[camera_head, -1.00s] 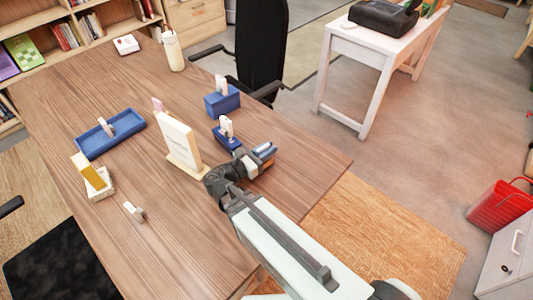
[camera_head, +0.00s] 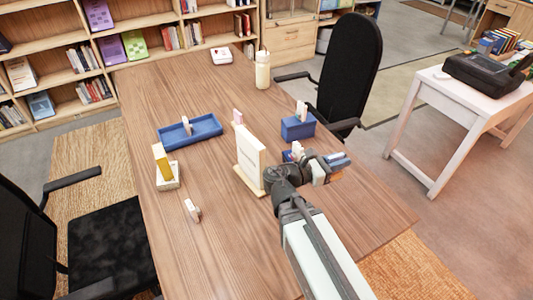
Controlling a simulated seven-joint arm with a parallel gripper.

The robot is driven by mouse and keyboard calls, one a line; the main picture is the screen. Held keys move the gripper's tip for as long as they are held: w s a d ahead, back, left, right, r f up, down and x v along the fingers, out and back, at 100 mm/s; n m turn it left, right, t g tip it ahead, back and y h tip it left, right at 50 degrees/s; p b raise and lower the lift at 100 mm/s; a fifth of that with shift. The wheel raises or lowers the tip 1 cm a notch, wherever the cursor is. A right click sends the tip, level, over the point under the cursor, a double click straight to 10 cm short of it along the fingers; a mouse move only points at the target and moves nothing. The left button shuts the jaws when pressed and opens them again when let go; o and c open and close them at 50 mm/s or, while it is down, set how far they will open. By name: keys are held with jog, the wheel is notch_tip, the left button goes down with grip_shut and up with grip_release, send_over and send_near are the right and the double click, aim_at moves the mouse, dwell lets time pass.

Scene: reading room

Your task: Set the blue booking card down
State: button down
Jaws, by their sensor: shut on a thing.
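My gripper (camera_head: 334,167) is over the right part of the wooden table (camera_head: 215,240), to the right of a white upright sign (camera_head: 250,158). It is shut on a small blue thing (camera_head: 341,159), which looks like the blue booking card; the jaws hide most of it. I cannot tell whether it touches the table. A small blue holder with a pale piece (camera_head: 296,150) is just behind my gripper and partly hidden by it. A larger blue block with a white piece upright in it (camera_head: 297,127) stands farther back.
A long blue tray (camera_head: 207,127), a cream block with a yellow card (camera_head: 167,182) and a small pale clip-like object (camera_head: 192,210) are on the left. A cream bottle (camera_head: 262,72) and white box (camera_head: 221,56) stand at the back. The table's front middle is clear. Black chairs flank it.

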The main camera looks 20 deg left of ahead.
notch_tip(320, 180, up, 9)
jog(key=w+a+n+t+y, duration=0.2)
jog(key=w+a, duration=0.3)
jog(key=a, duration=0.8)
jog(key=w+a+n+t+y, duration=0.25)
jog(key=w+a, duration=0.25)
jog(key=a, duration=0.7)
jog(key=w+a+n+t+y, duration=0.1)
jog(key=w+a+n+y, duration=0.3)
jog(key=a, duration=0.9)
jog(key=shift+w+d+f+m+h, duration=0.15)
jog(key=shift+f+m, duration=0.25)
jog(key=shift+f, duration=3.1)
jog(key=shift+w+d+f+m+h, duration=0.15)
jog(key=shift+f+m, duration=0.3)
jog(key=shift+f, duration=3.1)
jog(key=shift+f+m+h, duration=0.25)
jog(key=shift+f+m, duration=0.15)
jog(key=shift+f, duration=3.1)
jog(key=shift+f, duration=0.15)
jog(key=c, duration=1.1)
grip_release()
